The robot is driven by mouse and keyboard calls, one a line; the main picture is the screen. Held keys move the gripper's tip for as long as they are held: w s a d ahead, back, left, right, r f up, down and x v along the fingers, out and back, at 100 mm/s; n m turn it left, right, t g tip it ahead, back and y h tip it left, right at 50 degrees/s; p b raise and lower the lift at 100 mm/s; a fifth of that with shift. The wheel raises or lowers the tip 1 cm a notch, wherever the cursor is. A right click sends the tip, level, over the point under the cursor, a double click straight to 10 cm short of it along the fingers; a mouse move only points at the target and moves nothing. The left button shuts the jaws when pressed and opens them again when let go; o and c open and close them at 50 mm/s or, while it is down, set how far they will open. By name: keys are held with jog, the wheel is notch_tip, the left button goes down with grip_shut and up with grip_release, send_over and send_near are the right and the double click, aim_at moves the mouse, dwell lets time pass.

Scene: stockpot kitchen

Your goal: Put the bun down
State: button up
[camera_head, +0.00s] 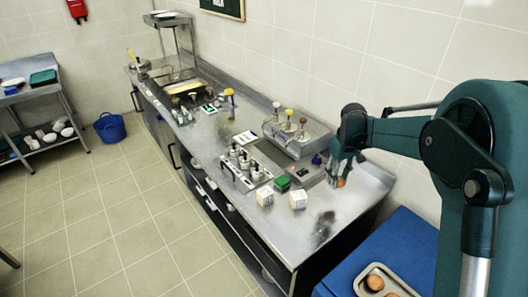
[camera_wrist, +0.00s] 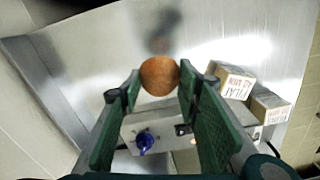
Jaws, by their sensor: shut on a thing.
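The bun (camera_wrist: 159,74) is round and brown and sits between the two green-padded fingertips of my gripper (camera_wrist: 159,82) in the wrist view. In the head view my gripper (camera_head: 341,174) is over the near right end of the steel counter (camera_head: 325,206), with the bun (camera_head: 341,182) showing brown at its tip. My gripper is shut on the bun. A dark blurred reflection shows on the counter beyond the bun in the wrist view; the exact gap beneath the bun is hard to tell.
Two printed boxes (camera_head: 298,200) (camera_head: 265,197) and a green block (camera_head: 282,184) stand left of my gripper. A bottle rack (camera_head: 245,170) and a steel pump unit (camera_head: 290,138) lie behind. A tray (camera_head: 362,283) with buns rests on a blue surface (camera_head: 400,243). The counter's near end is clear.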

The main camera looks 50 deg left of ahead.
send_over(333, 199)
jog(key=shift+s+f, duration=0.2)
jog(key=shift+f, duration=2.95)
jog(key=shift+f, duration=1.85)
jog(key=shift+f+b, duration=0.25)
jog(key=shift+b, duration=0.05)
jog(key=o, duration=0.9)
jog(key=shift+r, duration=0.1)
jog(key=shift+c, duration=0.2)
jog(key=shift+r, duration=0.1)
notch_tip(333, 199, up, 12)
jog(key=shift+r+p, duration=0.1)
jog(key=shift+p, duration=0.25)
